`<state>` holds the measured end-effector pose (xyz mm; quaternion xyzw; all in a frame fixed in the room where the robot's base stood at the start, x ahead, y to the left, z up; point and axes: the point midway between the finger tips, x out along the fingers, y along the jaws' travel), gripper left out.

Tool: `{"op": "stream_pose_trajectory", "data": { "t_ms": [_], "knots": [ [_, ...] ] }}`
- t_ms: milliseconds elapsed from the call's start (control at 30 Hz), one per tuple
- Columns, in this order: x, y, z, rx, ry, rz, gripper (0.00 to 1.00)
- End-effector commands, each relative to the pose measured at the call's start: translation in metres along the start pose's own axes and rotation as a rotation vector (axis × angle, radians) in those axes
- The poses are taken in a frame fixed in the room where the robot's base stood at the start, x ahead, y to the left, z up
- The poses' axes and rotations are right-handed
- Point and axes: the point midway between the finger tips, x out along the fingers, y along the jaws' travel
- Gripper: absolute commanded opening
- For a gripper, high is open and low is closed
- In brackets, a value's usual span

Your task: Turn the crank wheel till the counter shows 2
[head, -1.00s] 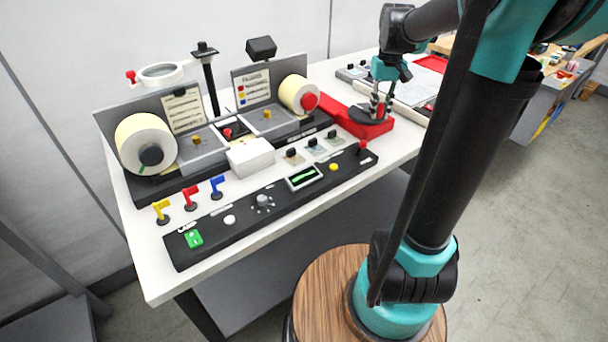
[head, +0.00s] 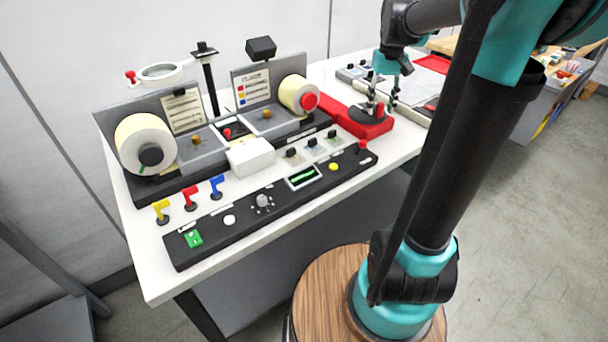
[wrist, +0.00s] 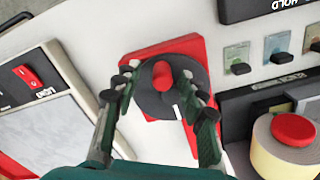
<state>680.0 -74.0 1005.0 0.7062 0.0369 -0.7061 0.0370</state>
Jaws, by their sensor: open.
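The crank wheel is a dark disc (head: 359,117) on a red base (head: 379,131) at the back right of the bench. In the wrist view the dark disc (wrist: 152,103) carries an upright red handle knob (wrist: 162,77) and a white mark near its rim. My gripper (head: 381,108) is over the wheel with its fingers pointing down. In the wrist view my gripper (wrist: 157,76) is open, with one finger on each side of the red knob and gaps between. A small screen with a green line (head: 303,177) is on the front panel; I cannot read a number there.
A white box (head: 250,157), two label rolls (head: 146,143) and a black control panel (head: 215,223) lie left of the wheel. In the wrist view a red-cored roll (wrist: 294,130) is at the lower right and a grey-panelled device (wrist: 65,110) at the left.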

Motion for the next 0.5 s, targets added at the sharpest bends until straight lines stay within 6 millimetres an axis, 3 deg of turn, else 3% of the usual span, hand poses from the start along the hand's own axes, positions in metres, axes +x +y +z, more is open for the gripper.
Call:
{"op": "stream_pose_trajectory", "data": {
  "t_ms": [500],
  "knots": [
    [-0.048, 0.0, 0.0, 0.0, 0.0, 0.0, 0.41]
  ]
}}
